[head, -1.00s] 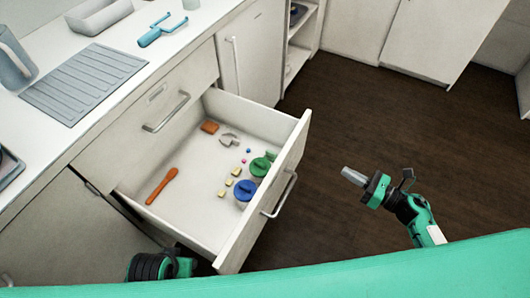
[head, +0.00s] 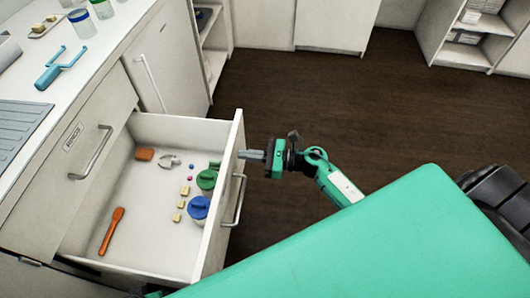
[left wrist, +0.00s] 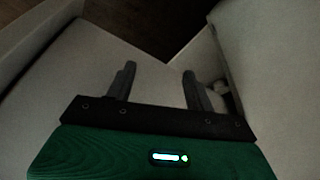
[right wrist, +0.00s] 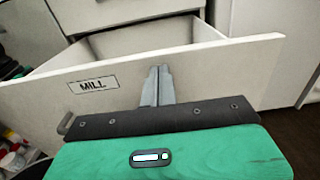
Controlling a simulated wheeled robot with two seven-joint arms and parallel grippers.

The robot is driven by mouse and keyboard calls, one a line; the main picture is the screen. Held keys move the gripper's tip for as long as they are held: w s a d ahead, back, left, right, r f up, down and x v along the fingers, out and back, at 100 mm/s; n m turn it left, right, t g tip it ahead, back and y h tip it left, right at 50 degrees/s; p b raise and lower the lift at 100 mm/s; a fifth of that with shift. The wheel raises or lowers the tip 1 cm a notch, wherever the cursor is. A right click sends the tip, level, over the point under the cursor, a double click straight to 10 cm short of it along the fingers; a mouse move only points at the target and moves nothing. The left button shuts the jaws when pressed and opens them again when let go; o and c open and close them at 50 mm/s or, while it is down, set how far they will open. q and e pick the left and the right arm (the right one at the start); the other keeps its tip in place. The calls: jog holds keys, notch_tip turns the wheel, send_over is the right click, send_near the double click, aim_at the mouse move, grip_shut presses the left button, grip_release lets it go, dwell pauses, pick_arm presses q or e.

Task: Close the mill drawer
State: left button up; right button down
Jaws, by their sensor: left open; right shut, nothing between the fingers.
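The mill drawer (head: 160,220) stands pulled well open from the white counter, and its front panel (head: 221,190) has a bar handle (head: 236,200). In the right wrist view the drawer front (right wrist: 210,68) carries a MILL label (right wrist: 92,85). My right gripper (head: 245,155) is shut and empty, its fingertips at the outer face of the front panel, near its far end. The right wrist view shows the closed fingers (right wrist: 160,70) against the panel; whether they touch cannot be told. My left gripper (left wrist: 158,85) is open and empty, close to pale surfaces.
The drawer holds an orange spatula (head: 111,231), a blue-lidded jar (head: 199,208), a green-lidded jar (head: 207,179) and small pieces. Another closed drawer (head: 85,150) sits beside it, below the counter. The dark floor (head: 320,100) beyond is clear.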

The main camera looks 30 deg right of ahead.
jog(key=shift+w+a, duration=0.4)
jog(key=shift+a, duration=0.2)
pick_arm(q)
jog(key=shift+f, duration=0.4)
pick_arm(e)
jog(key=shift+a, duration=0.1)
jog(key=shift+w+a, duration=0.1)
